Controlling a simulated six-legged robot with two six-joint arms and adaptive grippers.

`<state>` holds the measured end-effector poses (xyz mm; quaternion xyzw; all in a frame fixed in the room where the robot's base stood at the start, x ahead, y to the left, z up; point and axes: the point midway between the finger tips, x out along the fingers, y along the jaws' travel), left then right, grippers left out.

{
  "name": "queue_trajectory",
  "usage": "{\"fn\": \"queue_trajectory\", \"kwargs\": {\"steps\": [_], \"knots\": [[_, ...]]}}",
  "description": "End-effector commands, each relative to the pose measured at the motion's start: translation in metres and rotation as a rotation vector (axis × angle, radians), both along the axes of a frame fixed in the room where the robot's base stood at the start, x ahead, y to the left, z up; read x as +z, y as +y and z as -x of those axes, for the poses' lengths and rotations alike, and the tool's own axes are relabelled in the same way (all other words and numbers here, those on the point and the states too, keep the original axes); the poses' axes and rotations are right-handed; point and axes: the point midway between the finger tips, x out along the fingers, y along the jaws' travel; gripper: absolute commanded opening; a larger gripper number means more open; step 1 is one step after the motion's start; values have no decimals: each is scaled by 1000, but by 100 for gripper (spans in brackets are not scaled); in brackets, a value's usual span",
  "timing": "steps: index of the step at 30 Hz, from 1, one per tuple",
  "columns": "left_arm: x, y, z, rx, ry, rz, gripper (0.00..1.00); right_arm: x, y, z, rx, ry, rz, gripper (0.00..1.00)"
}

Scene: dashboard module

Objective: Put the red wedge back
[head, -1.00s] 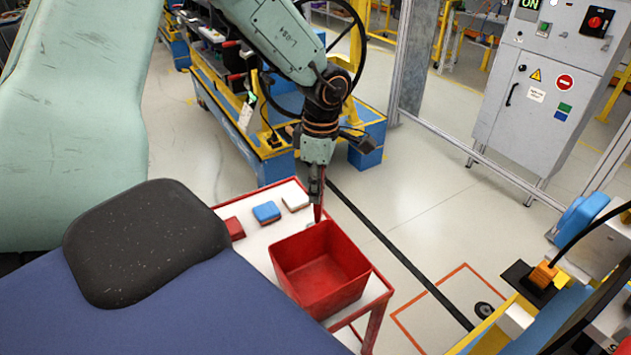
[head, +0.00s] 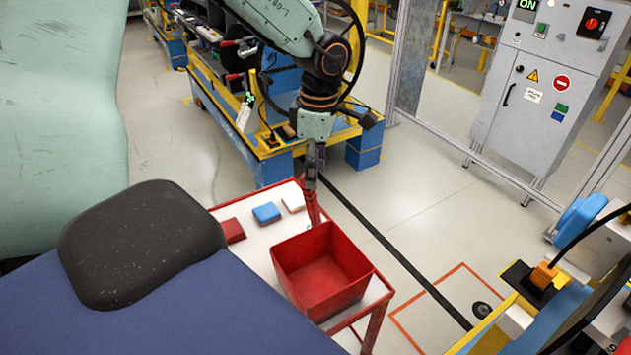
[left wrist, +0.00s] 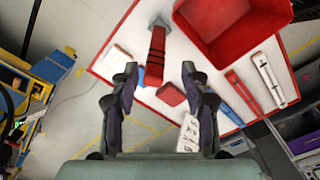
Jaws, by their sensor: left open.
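The red wedge (left wrist: 155,56) is long and narrow with dark bands. In the left wrist view it stands out from a small grey base (left wrist: 160,21) on the white cart top. It also shows in the head view (head: 313,209), upright behind the red bin (head: 322,268). My left gripper (left wrist: 159,72) is open, its fingers apart on either side of the wedge's near end. In the head view my left gripper (head: 311,180) is above the wedge, and I cannot tell whether they touch. My right gripper is not in view.
On the red-edged cart are a red block (head: 232,230), a blue block (head: 266,213) and a white block (head: 293,202). The left wrist view also shows a red bar (left wrist: 243,92) and a white bar (left wrist: 268,81). A blue and yellow bench (head: 270,150) stands behind the cart.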

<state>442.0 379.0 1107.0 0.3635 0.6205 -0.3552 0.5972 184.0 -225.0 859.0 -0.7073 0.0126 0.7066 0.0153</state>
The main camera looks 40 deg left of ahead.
Motion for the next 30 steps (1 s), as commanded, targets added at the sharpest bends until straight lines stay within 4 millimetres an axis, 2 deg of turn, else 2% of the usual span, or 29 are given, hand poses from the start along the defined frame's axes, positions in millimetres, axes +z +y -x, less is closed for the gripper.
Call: {"fn": "queue_trajectory", "kwargs": {"steps": [1, 6, 12, 18, 30], "knots": [[13, 0, -1, 0, -6, -1, 46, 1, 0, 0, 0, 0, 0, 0], [48, -1, -2, 0, -4, -2, 46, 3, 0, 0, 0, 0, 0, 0], [74, -2, -2, 0, -1, -2, 46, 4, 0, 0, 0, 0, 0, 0], [83, -2, -2, -1, 1, -1, 46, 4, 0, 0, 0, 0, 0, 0], [83, -2, -2, -1, 1, -1, 46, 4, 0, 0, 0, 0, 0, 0]]}}
